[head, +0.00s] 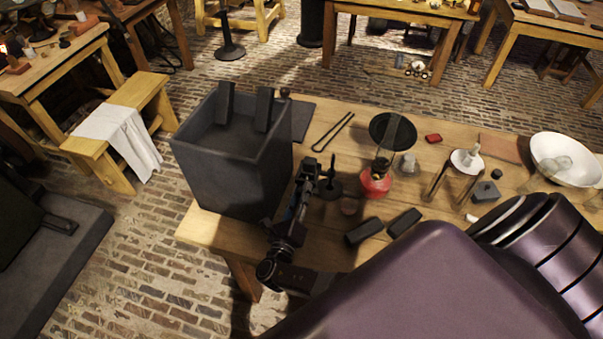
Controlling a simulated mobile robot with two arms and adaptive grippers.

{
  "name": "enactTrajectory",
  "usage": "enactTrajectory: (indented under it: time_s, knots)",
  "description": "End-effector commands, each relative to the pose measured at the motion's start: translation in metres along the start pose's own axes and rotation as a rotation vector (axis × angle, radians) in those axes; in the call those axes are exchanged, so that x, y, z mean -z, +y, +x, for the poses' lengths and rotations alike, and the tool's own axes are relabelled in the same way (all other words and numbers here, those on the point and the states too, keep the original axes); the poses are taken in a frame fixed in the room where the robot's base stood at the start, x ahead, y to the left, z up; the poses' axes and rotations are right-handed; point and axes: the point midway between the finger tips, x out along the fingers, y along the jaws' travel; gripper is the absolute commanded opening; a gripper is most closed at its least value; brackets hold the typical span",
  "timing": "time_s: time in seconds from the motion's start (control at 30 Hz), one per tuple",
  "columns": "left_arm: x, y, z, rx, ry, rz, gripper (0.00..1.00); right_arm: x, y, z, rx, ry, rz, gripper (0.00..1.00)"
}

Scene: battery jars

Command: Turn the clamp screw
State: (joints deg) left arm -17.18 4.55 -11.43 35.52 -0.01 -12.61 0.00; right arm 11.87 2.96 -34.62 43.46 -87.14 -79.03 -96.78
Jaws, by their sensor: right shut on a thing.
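My right gripper (309,168) reaches over the bench beside the right wall of a dark grey, open-topped jar (230,165). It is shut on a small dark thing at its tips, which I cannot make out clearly. The clamp screw cannot be told apart with certainty from the dark gripper parts. Two black plates, one at left (225,103) and one at right (264,108), stand up in the jar. A small dark knob (285,92) shows at the jar's far right corner, apart from the gripper. My left gripper is out of view.
A dark stand (330,188) is close to the gripper's right. Two black blocks (364,231) (405,222), a red-based lamp (375,184), tongs (333,132) and a white bowl (566,160) are on the wooden bench (205,228). My purple arm covers the bench's front right.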

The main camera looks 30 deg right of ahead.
Motion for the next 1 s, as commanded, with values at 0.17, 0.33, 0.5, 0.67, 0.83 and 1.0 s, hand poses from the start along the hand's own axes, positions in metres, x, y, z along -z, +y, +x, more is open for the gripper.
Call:
enactTrajectory:
  time_s: [0.17,0.33,0.5,0.67,0.83,1.0]
  knots:
    - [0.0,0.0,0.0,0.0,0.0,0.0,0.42,0.004,0.002,-0.002,-0.005,0.006,-0.008,0.0]
    - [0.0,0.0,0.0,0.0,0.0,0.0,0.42,0.004,0.002,-0.002,-0.006,0.006,-0.008,0.0]
    - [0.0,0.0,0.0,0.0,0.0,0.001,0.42,0.003,0.002,-0.002,-0.005,0.005,-0.007,0.36]
    - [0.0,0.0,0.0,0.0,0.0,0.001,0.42,0.002,0.001,-0.001,-0.003,0.003,-0.006,0.42]
    - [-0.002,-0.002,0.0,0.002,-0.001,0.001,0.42,0.001,0.001,-0.001,-0.002,0.002,-0.005,0.42]
    - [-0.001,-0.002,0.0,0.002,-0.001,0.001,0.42,0.001,0.001,-0.016,-0.004,0.002,-0.004,0.42]
